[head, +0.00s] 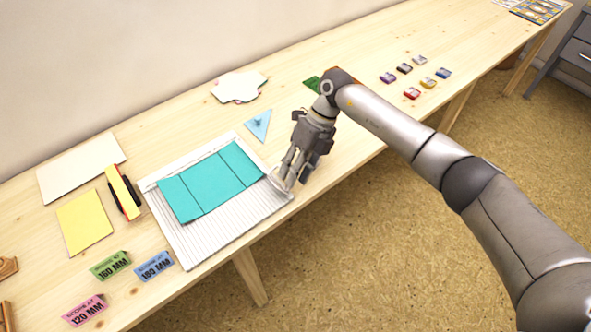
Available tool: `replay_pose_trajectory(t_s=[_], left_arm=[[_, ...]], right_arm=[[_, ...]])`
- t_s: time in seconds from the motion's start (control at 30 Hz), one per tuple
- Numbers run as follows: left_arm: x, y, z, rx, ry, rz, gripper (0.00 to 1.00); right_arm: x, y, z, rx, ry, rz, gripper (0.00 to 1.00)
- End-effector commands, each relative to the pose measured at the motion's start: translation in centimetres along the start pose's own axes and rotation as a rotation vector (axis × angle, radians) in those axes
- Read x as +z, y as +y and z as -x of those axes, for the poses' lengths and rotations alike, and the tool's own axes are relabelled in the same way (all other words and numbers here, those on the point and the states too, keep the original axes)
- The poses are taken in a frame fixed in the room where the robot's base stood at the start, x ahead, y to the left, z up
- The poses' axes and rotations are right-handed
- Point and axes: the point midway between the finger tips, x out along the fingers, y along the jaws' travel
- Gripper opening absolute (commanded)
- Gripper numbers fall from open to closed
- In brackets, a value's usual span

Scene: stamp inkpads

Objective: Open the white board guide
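A white board (222,230) with a lined surface lies on the wooden table, with a teal folded sheet (209,181) on top of it. A white guide piece (279,181) sits at the board's right edge. My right gripper (290,176) reaches down to that edge, its fingertips at or very near the guide. The fingers partly hide it, and I cannot tell whether they are closed on it. My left gripper is not in view.
A yellow sheet (84,222), a white sheet (80,168) and a yellow-black block (124,192) lie left of the board. A blue triangle (258,125) and several small inkpads (404,68) lie farther along the table.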

Motion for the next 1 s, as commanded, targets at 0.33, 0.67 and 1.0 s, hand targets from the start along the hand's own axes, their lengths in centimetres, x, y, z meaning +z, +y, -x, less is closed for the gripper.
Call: replay_pose_trajectory(t_s=[0.33, 0.67, 1.0], left_arm=[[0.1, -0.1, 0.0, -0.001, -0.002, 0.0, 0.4], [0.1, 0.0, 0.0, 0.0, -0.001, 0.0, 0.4], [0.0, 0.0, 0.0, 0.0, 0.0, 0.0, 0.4]], right_arm=[[0.1, -0.1, 1.6, -0.003, -0.005, -0.001, 0.29], [0.1, -0.1, 8.5, -0.003, -0.004, -0.001, 0.29], [0.0, 0.0, 12.0, -0.001, 0.0, 0.0, 0.29]])
